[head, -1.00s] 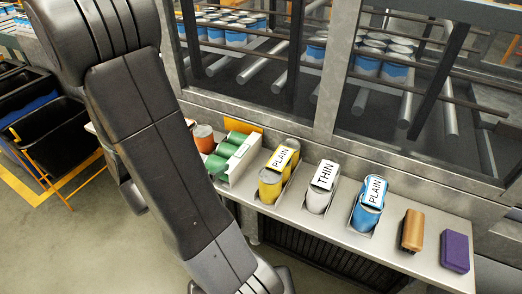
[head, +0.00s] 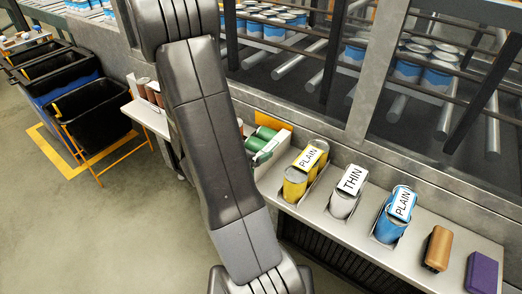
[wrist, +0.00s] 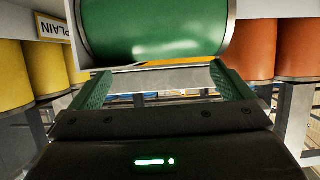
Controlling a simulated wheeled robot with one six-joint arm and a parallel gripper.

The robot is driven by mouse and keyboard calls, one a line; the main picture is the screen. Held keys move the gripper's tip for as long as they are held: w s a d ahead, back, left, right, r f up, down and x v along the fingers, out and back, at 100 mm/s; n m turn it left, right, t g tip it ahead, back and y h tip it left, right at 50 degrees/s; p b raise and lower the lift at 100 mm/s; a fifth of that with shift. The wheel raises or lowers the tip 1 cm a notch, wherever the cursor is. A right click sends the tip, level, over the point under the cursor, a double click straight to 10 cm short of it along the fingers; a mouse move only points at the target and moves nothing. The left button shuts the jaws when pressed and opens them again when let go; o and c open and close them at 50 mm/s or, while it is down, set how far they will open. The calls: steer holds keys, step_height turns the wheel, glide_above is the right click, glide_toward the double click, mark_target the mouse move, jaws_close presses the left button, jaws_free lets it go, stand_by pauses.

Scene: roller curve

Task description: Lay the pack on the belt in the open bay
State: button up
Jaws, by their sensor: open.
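Several packs of cans stand on a steel shelf (head: 340,222): a yellow pack labelled PLAIN (head: 296,183), a white pack labelled THIN (head: 342,205), and a blue pack labelled PLAIN (head: 389,226). A green pack (head: 266,134) lies in a pale holder left of the yellow one, partly behind my arm. In the wrist view, my gripper (wrist: 162,80) is open with green-padded fingers spread. A large green can (wrist: 155,28) is just beyond the fingertips, not between them; contact cannot be judged. The roller belt (head: 300,62) carries blue-and-white cans behind a metal frame.
An orange-brown block (head: 438,248) and a purple block (head: 482,272) sit at the shelf's right end. Brown-red cans (head: 148,92) stand left of my arm. Black bins (head: 92,120) stand at left. Floor at lower left is clear. Metal posts (head: 372,80) divide the bays.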

mark_target(261, 142)
steer(key=x, duration=0.4)
steer(key=shift+w+d+f, duration=0.1)
steer(key=shift+w+d, duration=0.05)
steer(key=shift+w, duration=0.1)
steer(key=shift+p, duration=0.3)
steer(key=c, duration=1.6)
steer(key=shift+o, duration=0.2)
step_height(261, 142, up, 18)
steer(key=p, duration=0.3)
